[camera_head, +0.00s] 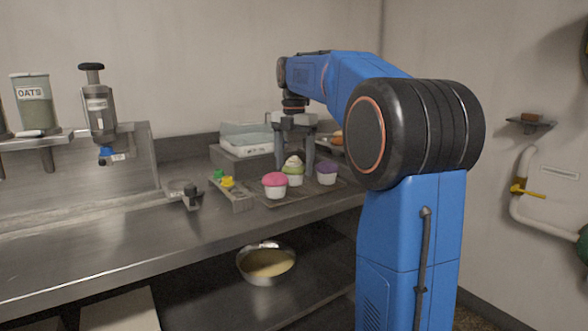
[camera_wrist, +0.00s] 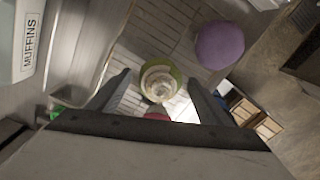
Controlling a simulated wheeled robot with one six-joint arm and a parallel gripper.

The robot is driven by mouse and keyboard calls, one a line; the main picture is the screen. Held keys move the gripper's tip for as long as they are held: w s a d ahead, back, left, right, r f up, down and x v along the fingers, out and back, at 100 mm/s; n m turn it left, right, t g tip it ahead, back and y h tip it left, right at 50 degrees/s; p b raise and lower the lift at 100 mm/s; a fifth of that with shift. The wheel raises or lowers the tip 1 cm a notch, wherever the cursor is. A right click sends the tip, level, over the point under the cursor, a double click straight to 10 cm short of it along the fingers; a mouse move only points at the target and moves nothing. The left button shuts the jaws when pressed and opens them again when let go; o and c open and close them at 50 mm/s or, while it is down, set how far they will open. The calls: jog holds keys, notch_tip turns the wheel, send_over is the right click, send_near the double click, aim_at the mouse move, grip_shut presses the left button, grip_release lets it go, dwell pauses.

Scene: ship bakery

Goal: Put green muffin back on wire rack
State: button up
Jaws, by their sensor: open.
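The green muffin (camera_head: 292,170), with a cream top and white cup, stands between the pink muffin (camera_head: 274,180) and the purple muffin (camera_head: 326,168). They are on a low slatted surface, apparently the wire rack (camera_head: 307,190), on the counter. My gripper (camera_head: 294,168) points down with open fingers, one on either side of the green muffin. In the wrist view the green muffin (camera_wrist: 174,72) lies centred between my fingertips (camera_wrist: 160,84), with gaps visible on both sides. The rack's slats (camera_wrist: 153,35) show behind it. The pink muffin is mostly hidden by my gripper there.
The purple muffin (camera_wrist: 219,45) is close beside my right finger. A container labelled MUFFINS (camera_wrist: 30,45) is at upper left. A small fixture with yellow and green knobs (camera_head: 231,190) stands left of the rack. The left counter (camera_head: 110,225) is mostly clear. A metal bowl (camera_head: 266,264) sits below.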

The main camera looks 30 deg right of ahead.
aim_at(294, 163)
notch_tip(294, 163, up, 10)
jog(key=shift+r, duration=0.15)
dwell(0.7)
